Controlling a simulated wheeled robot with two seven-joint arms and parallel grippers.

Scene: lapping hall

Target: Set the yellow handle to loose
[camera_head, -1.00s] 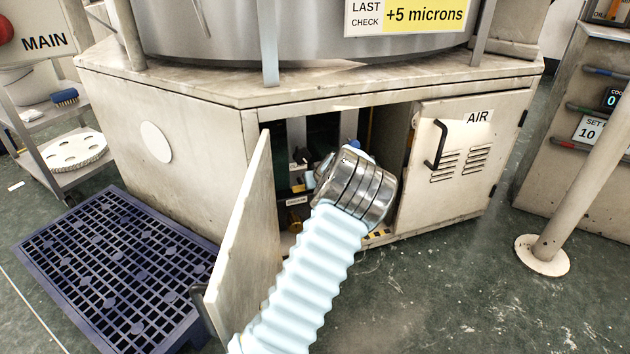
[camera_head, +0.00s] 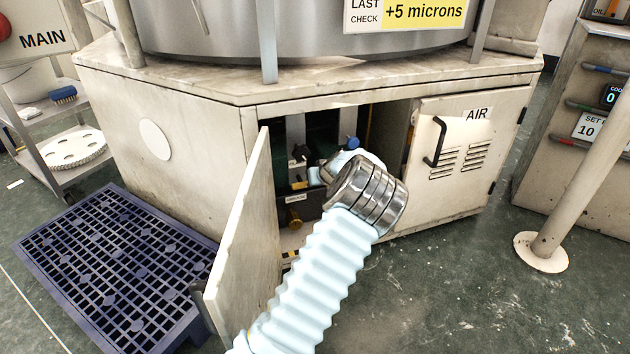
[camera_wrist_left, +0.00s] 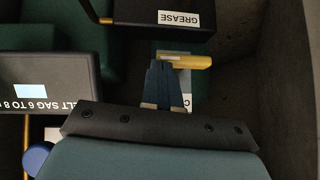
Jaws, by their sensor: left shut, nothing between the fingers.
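The yellow handle (camera_wrist_left: 185,61) shows in the left wrist view as a short bar lying nearly level, with a pale plate behind it. My left gripper (camera_wrist_left: 160,68) is shut and empty, its fingertips at the left part of the handle. I cannot tell whether they touch it. A white label (camera_wrist_left: 187,101) beside the fingers is mostly covered; only a "C" shows. In the head view my left arm reaches into the open cabinet (camera_head: 262,110), and its wrist hides the fingers. I cannot make out the handle there. My right gripper is out of view.
A GREASE label (camera_wrist_left: 179,19) is on a dark box above the handle. A belt-sag sign (camera_wrist_left: 45,90) and a blue knob (camera_wrist_left: 37,158) are at left. The open door (camera_head: 245,240) stands left of my arm; the AIR door (camera_head: 463,150) is closed at right.

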